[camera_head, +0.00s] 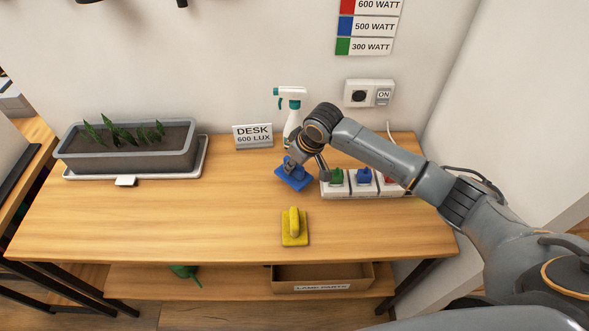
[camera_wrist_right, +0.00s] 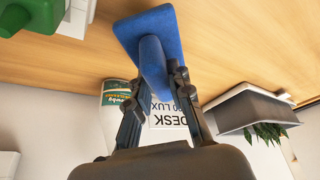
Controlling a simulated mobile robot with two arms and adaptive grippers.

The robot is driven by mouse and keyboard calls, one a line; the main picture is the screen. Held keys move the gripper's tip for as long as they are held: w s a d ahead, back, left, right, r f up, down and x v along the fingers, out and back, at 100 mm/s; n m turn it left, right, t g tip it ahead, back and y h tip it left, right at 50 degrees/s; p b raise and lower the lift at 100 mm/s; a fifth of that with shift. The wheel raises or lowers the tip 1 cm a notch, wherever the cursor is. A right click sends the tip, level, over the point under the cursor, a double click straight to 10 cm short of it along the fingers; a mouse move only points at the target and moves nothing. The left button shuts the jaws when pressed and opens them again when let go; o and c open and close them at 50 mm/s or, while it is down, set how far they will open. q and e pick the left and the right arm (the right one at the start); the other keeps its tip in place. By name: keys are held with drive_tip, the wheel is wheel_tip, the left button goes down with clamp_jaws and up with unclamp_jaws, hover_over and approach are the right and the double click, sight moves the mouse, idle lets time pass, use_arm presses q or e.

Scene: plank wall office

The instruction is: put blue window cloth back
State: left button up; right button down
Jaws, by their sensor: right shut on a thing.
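The blue window cloth (camera_head: 294,175) is a flat blue pad with a raised grip, over the desk's back middle. It also shows in the right wrist view (camera_wrist_right: 146,32). My right gripper (camera_head: 293,163) is shut on its grip (camera_wrist_right: 154,62). In the head view the pad looks tilted; I cannot tell whether it touches the desk. A white spray bottle with a teal head (camera_head: 290,105) stands just behind it, partly hidden by my right arm. My left gripper is not in view.
A yellow pad (camera_head: 294,228) lies on the desk (camera_head: 190,225) in front. A white power strip (camera_head: 345,190) with green, blue and red plugs is to the right. A planter (camera_head: 128,148) and a "DESK 600 LUX" sign (camera_head: 253,135) stand left. The desk's left front is clear.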

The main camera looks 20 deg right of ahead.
sight(295, 171)
wheel_tip(295, 171, down, 3)
drive_tip(key=shift+d+r, duration=0.1)
drive_tip(key=shift+f, duration=0.25)
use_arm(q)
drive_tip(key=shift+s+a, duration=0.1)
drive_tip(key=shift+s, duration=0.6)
use_arm(e)
drive_tip(key=shift+f, duration=0.1)
drive_tip(key=c, duration=1.2)
unclamp_jaws()
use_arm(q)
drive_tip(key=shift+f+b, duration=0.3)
use_arm(e)
drive_tip(key=v, duration=1.2)
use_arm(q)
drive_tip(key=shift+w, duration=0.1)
